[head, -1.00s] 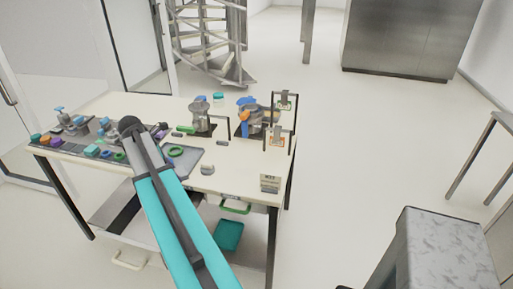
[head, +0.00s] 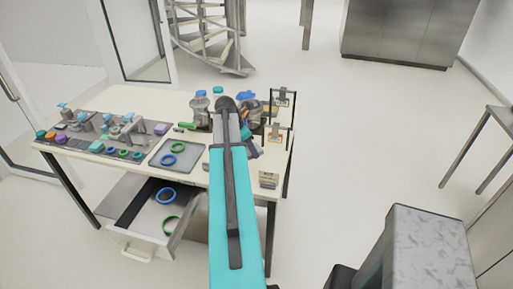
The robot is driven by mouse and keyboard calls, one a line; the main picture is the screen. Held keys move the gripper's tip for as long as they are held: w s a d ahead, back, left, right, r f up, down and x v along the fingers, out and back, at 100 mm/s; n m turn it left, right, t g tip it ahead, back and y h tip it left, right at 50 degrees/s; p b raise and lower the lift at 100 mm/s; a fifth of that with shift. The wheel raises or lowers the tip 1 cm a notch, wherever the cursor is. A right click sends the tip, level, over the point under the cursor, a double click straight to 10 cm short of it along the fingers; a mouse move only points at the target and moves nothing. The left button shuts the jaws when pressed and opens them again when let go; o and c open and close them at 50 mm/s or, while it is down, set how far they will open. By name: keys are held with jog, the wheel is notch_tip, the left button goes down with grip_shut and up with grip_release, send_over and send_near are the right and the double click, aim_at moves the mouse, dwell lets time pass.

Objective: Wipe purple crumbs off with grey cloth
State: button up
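I cannot make out purple crumbs or a grey cloth for certain in the head view.
Fixtures and coloured parts stand on a grey mat (head: 72,148) at left. Metal pots (head: 200,115) and small frames (head: 282,98) stand at the back right, a small box (head: 268,180) at the front right. A drawer (head: 132,243) is open below, holding rings.

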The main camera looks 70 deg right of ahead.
jog(key=shift+s+d+f, duration=0.3)
jog(key=shift+s+f, duration=0.15)
jog(key=shift+s, duration=0.2)
jog(key=shift+s+d+f, duration=0.25)
jog(key=shift+s+f, duration=0.2)
jog(key=shift+s, duration=0.15)
